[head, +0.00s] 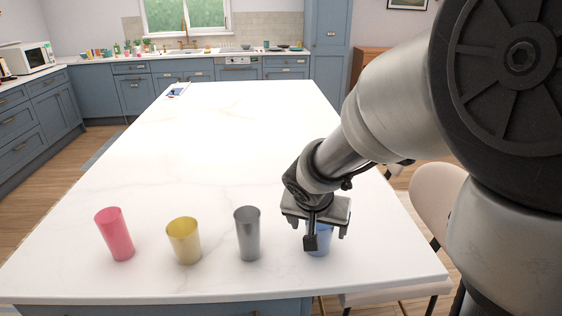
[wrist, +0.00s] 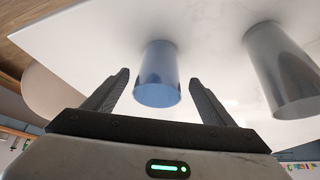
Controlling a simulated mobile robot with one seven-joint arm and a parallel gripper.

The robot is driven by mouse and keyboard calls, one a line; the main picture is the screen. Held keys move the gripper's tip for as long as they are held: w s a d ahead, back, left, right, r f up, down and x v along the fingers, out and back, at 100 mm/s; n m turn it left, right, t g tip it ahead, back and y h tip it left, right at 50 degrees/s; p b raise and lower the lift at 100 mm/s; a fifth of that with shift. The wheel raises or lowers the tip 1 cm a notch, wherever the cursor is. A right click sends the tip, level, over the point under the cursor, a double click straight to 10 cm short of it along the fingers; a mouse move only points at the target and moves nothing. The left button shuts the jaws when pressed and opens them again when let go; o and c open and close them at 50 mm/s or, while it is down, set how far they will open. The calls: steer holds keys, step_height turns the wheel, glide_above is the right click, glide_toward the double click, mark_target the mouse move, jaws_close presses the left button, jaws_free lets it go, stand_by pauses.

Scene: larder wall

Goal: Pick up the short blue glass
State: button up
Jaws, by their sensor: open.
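The short blue glass (head: 319,241) stands at the right end of a row of glasses near the front edge of the white island top (head: 230,140). My gripper (head: 312,240) is in front of and above it in the head view and hides much of it. In the wrist view the blue glass (wrist: 158,75) shows just beyond the two open fingers (wrist: 160,92), roughly midway between them. Nothing is held. I cannot tell whether the fingertips reach past the glass's rim.
A grey glass (head: 248,234) stands left of the blue one, and in the wrist view (wrist: 282,75) it is right of the fingers. A yellow glass (head: 184,241) and a pink glass (head: 115,234) stand farther left. The island top behind the row is mostly clear.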

steer(key=shift+b+x, duration=0.45)
steer(key=shift+x, duration=2.55)
steer(key=shift+w+d+r, duration=0.15)
steer(key=shift+r, duration=0.05)
steer(key=c, duration=1.3)
